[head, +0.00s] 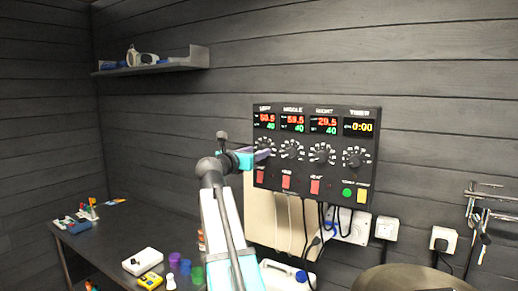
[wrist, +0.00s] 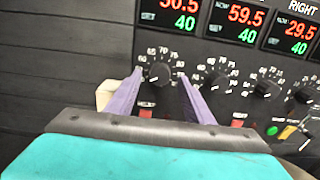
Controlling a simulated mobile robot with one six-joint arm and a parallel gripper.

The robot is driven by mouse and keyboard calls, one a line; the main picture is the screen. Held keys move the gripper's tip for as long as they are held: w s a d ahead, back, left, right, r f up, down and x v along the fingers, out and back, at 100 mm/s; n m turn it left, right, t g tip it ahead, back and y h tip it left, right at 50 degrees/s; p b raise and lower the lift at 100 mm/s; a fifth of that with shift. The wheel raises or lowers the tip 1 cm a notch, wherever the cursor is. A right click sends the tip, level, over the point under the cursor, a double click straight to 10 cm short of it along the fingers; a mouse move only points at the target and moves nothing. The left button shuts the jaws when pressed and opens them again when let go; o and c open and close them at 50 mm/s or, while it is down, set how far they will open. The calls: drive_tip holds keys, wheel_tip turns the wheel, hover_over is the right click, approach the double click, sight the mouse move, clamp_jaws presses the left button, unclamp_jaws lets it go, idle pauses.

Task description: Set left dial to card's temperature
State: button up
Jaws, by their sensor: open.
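The control panel (head: 313,155) hangs on the wall, with columns marked left, middle, right and timer. The left dial (wrist: 159,72) is a black knob with a white number scale, and its pointer is too small to read. Its red reading, partly cut off in the wrist view, looks like 50.5, above a green 40. My gripper (wrist: 160,75) is open, its purple fingers on either side of this dial; I cannot tell whether they touch it. In the head view my gripper (head: 262,155) partly covers the left dial. I cannot make out a temperature card.
The middle dial (wrist: 218,80) is close to the right finger. Red switches (head: 286,182) sit below the dials, with cables hanging under the panel. A dark bench (head: 100,240) with small items is at left, and a shelf (head: 155,66) is above it.

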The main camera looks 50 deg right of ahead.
drive_tip(key=shift+x, duration=1.1)
drive_tip(key=shift+c, duration=0.2)
drive_tip(key=c, duration=1)
drive_tip(key=shift+m, duration=0.4)
drive_tip(key=m+b, duration=2)
drive_tip(key=m, duration=0.3)
drive_tip(key=shift+f, duration=0.1)
drive_tip(key=shift+b, duration=0.3)
